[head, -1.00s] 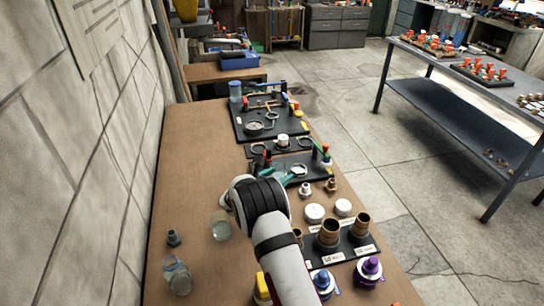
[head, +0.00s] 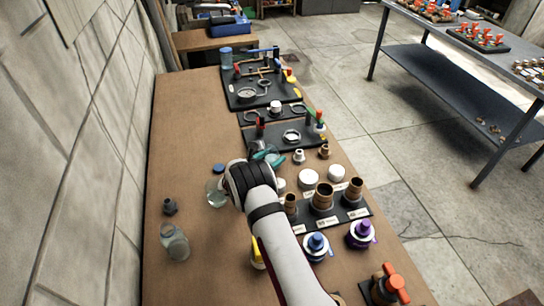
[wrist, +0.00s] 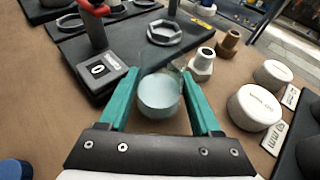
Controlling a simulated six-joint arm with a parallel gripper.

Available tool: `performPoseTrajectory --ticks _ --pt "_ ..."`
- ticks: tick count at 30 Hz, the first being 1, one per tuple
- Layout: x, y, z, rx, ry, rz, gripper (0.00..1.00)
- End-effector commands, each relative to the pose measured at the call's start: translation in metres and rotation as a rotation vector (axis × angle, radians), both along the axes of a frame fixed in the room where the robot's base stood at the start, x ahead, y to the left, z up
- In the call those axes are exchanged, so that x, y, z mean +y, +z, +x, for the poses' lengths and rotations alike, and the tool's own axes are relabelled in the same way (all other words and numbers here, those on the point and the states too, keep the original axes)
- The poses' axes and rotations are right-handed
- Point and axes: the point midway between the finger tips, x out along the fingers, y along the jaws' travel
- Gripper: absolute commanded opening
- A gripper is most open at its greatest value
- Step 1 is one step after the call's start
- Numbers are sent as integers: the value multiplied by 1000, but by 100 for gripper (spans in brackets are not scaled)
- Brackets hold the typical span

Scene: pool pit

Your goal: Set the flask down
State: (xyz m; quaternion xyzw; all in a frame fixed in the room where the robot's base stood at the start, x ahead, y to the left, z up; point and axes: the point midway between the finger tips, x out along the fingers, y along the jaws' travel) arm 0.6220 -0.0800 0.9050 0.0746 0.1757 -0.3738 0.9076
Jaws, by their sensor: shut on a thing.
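In the wrist view, the flask (wrist: 158,97) is clear glass with a pale blue, rounded body. It sits between the two teal fingers of my gripper (wrist: 168,90), which is shut on it. In the head view, my gripper (head: 267,155) is over the brown bench, just in front of the black tray with the hexagonal ring. The flask is mostly hidden there by my wrist and fingers. I cannot tell whether its base touches the bench.
The black tray (wrist: 110,85) with a red-topped post is close beyond my fingers. Metal fittings (head: 299,156) and white caps (head: 308,179) are to the right. A glass vessel (head: 215,193), blue cap (head: 218,168) and clear bottle (head: 174,242) are left. The bench's left side is mostly bare.

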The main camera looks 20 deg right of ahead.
Motion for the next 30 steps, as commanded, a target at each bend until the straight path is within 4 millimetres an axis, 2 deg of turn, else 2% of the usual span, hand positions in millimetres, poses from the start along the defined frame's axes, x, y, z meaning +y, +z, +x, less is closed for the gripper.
performPoseTrajectory --ticks 19,20,25,30 --pt "0 -12 0 0 0 0 8" --pt "0 -12 0 -1 0 -1 70" --pt "0 -12 1 -1 2 1 100" --pt "1 -12 1 0 4 0 100"
